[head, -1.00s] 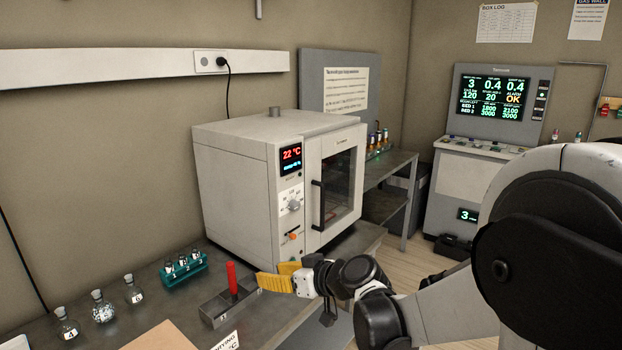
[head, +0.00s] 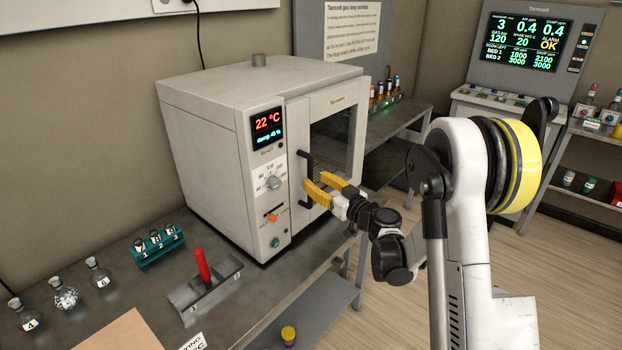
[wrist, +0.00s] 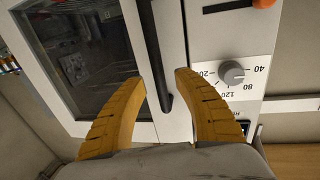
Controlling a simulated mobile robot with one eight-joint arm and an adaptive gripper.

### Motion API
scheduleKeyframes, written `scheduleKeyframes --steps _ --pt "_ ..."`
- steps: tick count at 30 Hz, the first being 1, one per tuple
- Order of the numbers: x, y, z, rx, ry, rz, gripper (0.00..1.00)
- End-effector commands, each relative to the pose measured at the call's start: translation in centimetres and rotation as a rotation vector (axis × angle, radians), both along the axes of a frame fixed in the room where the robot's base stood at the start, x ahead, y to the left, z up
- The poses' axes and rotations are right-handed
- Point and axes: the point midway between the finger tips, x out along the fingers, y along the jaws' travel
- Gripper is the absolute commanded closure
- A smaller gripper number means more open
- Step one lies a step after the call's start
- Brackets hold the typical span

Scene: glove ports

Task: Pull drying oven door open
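The drying oven (head: 225,150) stands on the bench with its door (head: 335,135) closed. The door has a dark window and a black vertical bar handle (head: 306,165). My gripper (head: 312,187) has yellow fingers and is at the handle, in front of the oven. In the wrist view, the fingers (wrist: 162,88) are apart, with the black handle (wrist: 155,60) running between their tips. The handle does not appear squeezed; gaps show on both sides. The dial (wrist: 231,73) is just beside one finger.
A metal holder with a red cylinder (head: 202,265), a teal vial rack (head: 157,245) and several flasks (head: 66,297) stand on the bench at left. A side table (head: 400,122) stands behind the oven. Floor right of the bench is open.

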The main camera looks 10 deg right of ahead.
Motion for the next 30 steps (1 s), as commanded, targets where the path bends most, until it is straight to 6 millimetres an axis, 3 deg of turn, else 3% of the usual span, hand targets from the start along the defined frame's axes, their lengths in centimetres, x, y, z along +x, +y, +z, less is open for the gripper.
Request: scheduleKeyframes --steps 6,17,20,21,30 --pt "2.5 1.2 -0.1 0.000 0.000 0.001 0.62" --pt "2.9 1.3 0.1 0.000 0.000 -0.001 0.64" --pt "2.9 1.3 0.1 0.000 0.000 -0.001 0.94" --pt "2.9 1.3 0.1 0.000 0.000 -0.001 1.00" --pt "2.6 0.7 0.0 0.000 0.001 0.008 1.00"
